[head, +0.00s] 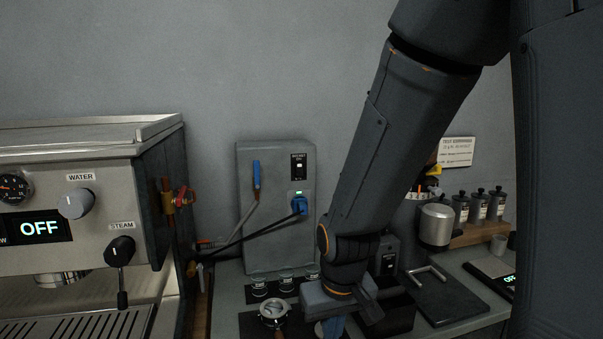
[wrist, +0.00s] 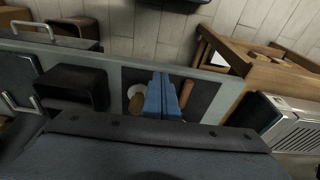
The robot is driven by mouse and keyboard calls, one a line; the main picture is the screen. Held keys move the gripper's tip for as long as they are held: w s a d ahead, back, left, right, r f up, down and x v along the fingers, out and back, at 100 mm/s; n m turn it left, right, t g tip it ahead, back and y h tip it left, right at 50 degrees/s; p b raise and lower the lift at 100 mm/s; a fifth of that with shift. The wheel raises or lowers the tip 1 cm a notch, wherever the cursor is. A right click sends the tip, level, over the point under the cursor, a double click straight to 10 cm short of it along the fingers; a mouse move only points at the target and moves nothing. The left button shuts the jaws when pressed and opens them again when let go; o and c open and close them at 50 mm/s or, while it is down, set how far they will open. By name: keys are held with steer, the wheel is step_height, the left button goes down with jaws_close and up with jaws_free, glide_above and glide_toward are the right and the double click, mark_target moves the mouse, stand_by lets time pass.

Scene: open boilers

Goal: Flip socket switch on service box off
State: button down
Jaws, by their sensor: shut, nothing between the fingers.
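The grey service box (head: 265,225) stands against the wall in the middle of the head view. Its small black socket switch (head: 299,167) with a white rocker sits at the upper right of the box front. Below it a blue plug (head: 299,204) with a black cable is in the socket, and a small green light shows above the plug. A blue-handled lever (head: 256,175) is on the left of the box. My gripper (head: 330,328) hangs low at the bottom of the head view, in front and to the right of the box. In the wrist view its blue fingers (wrist: 162,98) are together and empty, pointing down over the counter.
An espresso machine (head: 80,225) with an OFF display stands at the left. A portafilter (head: 273,312) lies on the counter before the box. A steel jug (head: 437,224) and several black canisters (head: 478,206) are at the right. The wall above the box is clear.

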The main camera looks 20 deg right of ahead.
mark_target(300, 173)
steer(key=w+d+r+t+p, duration=0.1)
steer(key=w+r+t, duration=0.35)
steer(key=w, duration=0.35)
steer(key=w+d+r+t+p, duration=0.25)
steer(key=w+r, duration=0.25)
steer(key=w, duration=0.3)
steer(key=w+r+t+p, duration=0.1)
steer(key=w+r+t, duration=0.2)
steer(key=r, duration=0.4)
steer(key=w+d+r+t, duration=0.1)
steer(key=w+r+t, duration=0.3)
steer(key=r, duration=0.3)
steer(key=shift+w+d+r+h+p, duration=0.2)
steer(key=shift+w+r+h+p, duration=0.15)
steer(key=shift+w, duration=0.1)
steer(key=shift+f, duration=0.1)
steer(key=w+p, duration=0.1)
steer(key=w, duration=0.3)
steer(key=w+f+p, duration=0.1)
steer(key=w+p, duration=0.1)
steer(key=w, duration=0.3)
steer(key=w+f+p, duration=0.1)
steer(key=w+p, duration=0.1)
steer(key=w, duration=0.3)
steer(key=shift+d, duration=0.2)
